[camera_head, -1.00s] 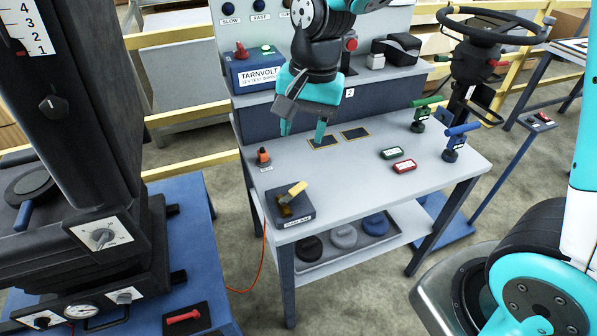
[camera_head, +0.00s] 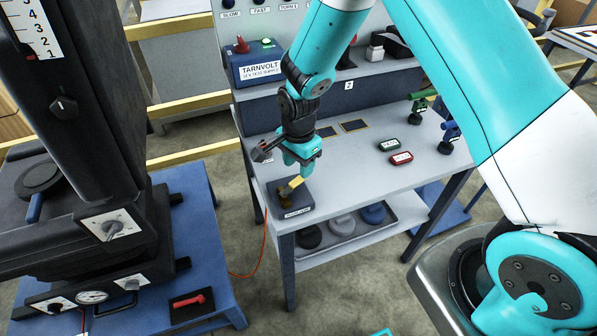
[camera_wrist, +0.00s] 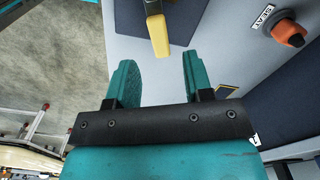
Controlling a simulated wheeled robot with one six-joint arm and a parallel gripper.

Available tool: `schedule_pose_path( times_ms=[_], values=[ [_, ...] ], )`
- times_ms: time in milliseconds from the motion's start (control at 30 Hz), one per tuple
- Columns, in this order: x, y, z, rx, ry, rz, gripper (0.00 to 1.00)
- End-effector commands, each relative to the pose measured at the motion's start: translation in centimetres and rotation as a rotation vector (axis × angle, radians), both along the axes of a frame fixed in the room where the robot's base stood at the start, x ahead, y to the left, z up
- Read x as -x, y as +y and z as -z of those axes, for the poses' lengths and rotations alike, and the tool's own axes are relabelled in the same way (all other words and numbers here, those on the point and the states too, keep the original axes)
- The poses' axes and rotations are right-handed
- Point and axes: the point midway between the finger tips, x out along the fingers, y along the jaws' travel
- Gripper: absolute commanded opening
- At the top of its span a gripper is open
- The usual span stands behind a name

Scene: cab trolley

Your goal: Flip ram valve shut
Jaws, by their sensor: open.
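The valve with a yellow lever (camera_head: 294,186) sits on a dark box (camera_head: 297,204) at the table's front left corner. The lever slants up to the right; the label on the box is too small to read surely. My gripper (camera_head: 299,168) is open and empty, pointing down just above and behind the lever. In the wrist view, the yellow lever (camera_wrist: 158,36) lies just beyond the gap between my two open fingers (camera_wrist: 158,78). The fingers show no contact with it.
An orange-tipped knob (camera_wrist: 289,34) stands on the table near the valve. A green block (camera_head: 388,145) and a red block (camera_head: 401,158) lie mid-table. Green and blue handled valves (camera_head: 448,136) stand at the right. A blue supply box (camera_head: 257,65) is on the shelf behind.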

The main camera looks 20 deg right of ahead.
Motion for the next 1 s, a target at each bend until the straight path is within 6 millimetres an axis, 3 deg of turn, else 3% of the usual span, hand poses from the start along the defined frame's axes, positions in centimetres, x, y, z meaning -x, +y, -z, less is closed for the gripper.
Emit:
schedule_pose_path(
  times_ms=[100, 300, 633, 833, 1000],
  values=[
    [0.1, 0.0, 2.0, 0.000, 0.003, -0.001, 0.47],
    [0.0, 0.0, 4.0, 0.000, 0.000, -0.001, 0.47],
    [0.0, 0.0, 4.4, 0.000, -0.001, -0.001, 0.47],
    [0.0, 0.0, 4.4, 0.000, -0.001, -0.001, 0.03],
    [0.0, 0.0, 4.4, 0.000, -0.001, 0.002, 0.00]
  ],
)
